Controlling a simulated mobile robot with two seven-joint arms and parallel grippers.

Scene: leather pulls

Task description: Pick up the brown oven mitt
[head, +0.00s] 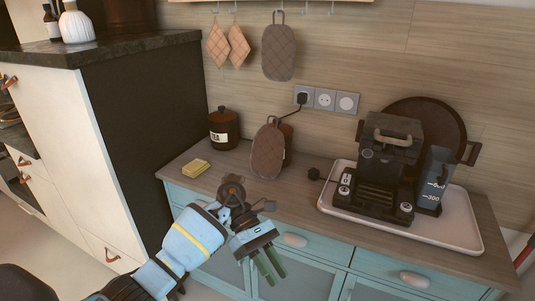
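A brown quilted oven mitt (268,150) with a hanging loop at its top stands nearly upright at the counter, in front of a reddish-brown container (287,140) that it partly hides. A similar brown quilted mitt or pad (279,53) hangs from a hook on the wall above. My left gripper (274,277) is in front of the cabinet, below and in front of the standing mitt and apart from it. Its two green fingers point down with a gap between them and nothing in it. My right gripper is not in view.
On the wooden counter (315,215) are a yellow sponge (196,168), a tea canister (223,128) and, at the right, a white tray (459,234) holding a black coffee machine (386,165). A tall dark-sided cabinet (150,130) stands at the left. Two orange pads (228,45) hang above.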

